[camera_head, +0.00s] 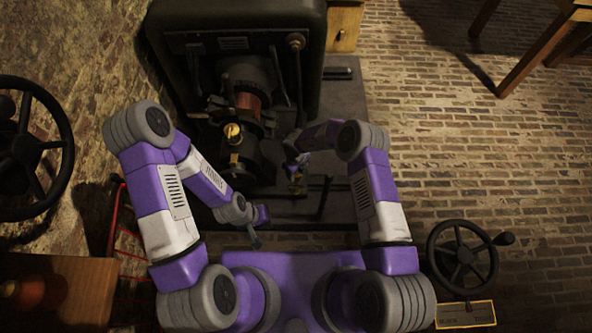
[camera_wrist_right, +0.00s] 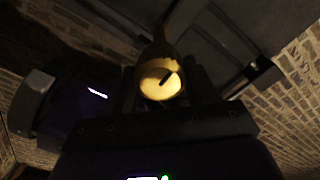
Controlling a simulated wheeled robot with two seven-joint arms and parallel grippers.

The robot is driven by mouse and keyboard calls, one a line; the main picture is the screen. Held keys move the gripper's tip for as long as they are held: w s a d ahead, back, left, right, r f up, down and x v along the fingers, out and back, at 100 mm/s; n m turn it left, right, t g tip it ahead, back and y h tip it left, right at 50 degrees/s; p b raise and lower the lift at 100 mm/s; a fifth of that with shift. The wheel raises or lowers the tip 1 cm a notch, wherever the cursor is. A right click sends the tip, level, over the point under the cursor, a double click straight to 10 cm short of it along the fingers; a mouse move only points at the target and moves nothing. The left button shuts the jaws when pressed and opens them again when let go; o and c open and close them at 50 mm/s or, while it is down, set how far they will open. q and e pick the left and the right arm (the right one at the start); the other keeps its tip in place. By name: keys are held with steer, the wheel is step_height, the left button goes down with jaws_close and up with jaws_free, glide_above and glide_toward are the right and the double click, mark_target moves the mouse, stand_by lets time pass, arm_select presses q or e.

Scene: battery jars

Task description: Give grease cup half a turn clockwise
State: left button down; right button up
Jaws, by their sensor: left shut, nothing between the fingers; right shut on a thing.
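A brass grease cup (camera_wrist_right: 158,84) with a round, bright face and a dark mark fills the middle of the right wrist view, between the fingers of my right gripper (camera_wrist_right: 163,92). A brass stem runs up behind it. In the head view my right gripper (camera_head: 297,178) is low beside the dark machine, shut on the cup; small brass parts (camera_head: 297,188) show there, mostly hidden by the gripper. My left gripper (camera_head: 256,241) is shut and empty, in front of the machine's base and away from the cup.
The dark machine (camera_head: 235,45) stands ahead on a dark base plate (camera_head: 342,110). Another brass fitting (camera_head: 233,131) sits on its front. A handwheel (camera_head: 462,255) stands at right, a larger one (camera_head: 62,145) at left. A wooden table (camera_head: 65,275) is at lower left.

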steer(key=shift+m, duration=0.3)
